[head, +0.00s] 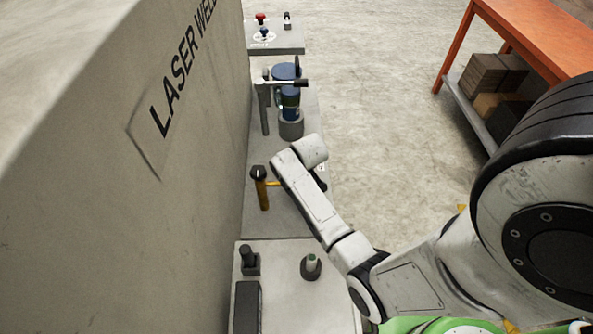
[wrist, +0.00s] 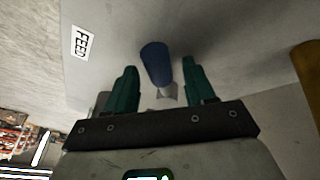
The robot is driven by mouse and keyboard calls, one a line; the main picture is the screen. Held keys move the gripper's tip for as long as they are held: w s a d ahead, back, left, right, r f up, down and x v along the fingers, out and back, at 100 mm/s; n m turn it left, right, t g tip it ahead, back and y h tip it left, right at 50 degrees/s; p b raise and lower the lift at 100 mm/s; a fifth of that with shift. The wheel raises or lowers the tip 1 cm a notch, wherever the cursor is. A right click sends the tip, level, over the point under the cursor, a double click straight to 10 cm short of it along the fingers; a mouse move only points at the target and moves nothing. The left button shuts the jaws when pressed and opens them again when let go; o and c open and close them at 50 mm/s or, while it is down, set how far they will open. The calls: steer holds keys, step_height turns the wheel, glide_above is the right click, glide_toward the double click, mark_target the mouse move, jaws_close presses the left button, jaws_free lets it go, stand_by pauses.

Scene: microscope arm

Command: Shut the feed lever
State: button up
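The feed lever (wrist: 155,62) shows in the wrist view as a blue rounded grip on a short pale stem, beside a white label reading FEED (wrist: 83,43). My gripper (wrist: 160,65) is open, with one dark green finger on each side of the blue grip. A gap shows between the grip and each finger, so I see no hold on it. In the head view my arm's end covers this spot, and the lever and fingers are hidden there.
A yellow-orange handle with a dark knob (head: 262,192) stands left of my arm; a yellow part (wrist: 306,70) shows in the wrist view. The laser welder wall (head: 190,170) rises close on the left. Blue equipment (head: 290,100) stands beyond. Open floor (head: 380,90) lies right.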

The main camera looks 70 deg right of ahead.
steer(key=v, duration=1)
steer(key=shift+r, duration=0.4)
steer(key=shift+a, duration=0.1)
